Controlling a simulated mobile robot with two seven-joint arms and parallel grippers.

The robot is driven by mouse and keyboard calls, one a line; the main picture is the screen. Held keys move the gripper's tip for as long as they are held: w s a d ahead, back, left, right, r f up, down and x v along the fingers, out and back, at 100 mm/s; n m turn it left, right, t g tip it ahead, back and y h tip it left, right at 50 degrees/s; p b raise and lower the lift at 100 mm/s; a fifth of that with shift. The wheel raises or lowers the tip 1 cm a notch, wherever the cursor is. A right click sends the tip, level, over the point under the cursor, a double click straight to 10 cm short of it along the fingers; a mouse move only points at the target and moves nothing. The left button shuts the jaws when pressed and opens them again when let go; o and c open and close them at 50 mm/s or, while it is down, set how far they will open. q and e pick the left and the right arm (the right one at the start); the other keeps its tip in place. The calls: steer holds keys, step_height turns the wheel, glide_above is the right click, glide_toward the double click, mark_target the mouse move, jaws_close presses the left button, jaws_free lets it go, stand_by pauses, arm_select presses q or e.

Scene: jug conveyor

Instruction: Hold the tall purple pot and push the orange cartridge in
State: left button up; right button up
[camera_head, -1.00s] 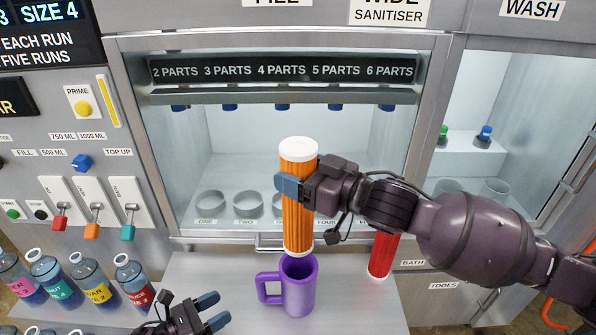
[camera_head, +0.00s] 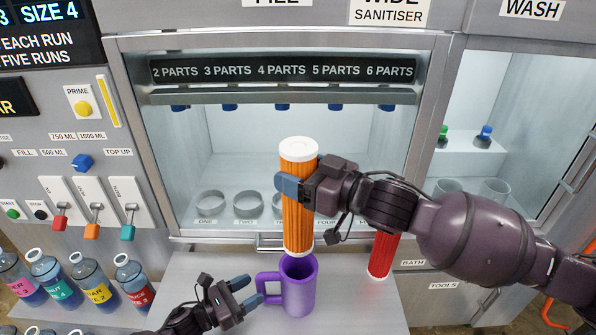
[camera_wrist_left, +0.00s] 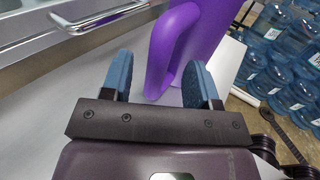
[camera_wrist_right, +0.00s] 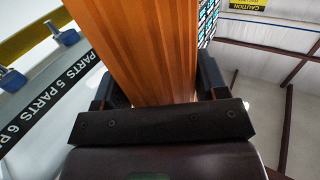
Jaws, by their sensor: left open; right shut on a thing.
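The tall purple pot (camera_head: 300,288) stands upright on the grey counter, its handle facing left. It also shows in the left wrist view (camera_wrist_left: 200,35), with its handle (camera_wrist_left: 160,60) just ahead of the fingers. My left gripper (camera_head: 246,292) is open and empty, its fingertips just left of the handle. My right gripper (camera_head: 292,188) is shut on the orange cartridge (camera_head: 298,232), which has white end caps and is upright. The cartridge's lower end is at the pot's mouth; I cannot tell whether it is inside. The cartridge fills the right wrist view (camera_wrist_right: 145,45).
A red cartridge (camera_head: 382,255) stands on the counter (camera_head: 350,310) right of the pot. Several labelled bottles (camera_head: 133,280) stand at left. Behind is an open cabinet with rings (camera_head: 248,203) on its floor and a handle bar (camera_head: 268,243) at its front edge.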

mark_target(261, 284)
arm_select(q)
steer(key=shift+x, duration=1.85)
jaws_close()
jaws_free()
steer(key=shift+c, duration=0.5)
jaws_close()
steer(key=shift+s, duration=0.1)
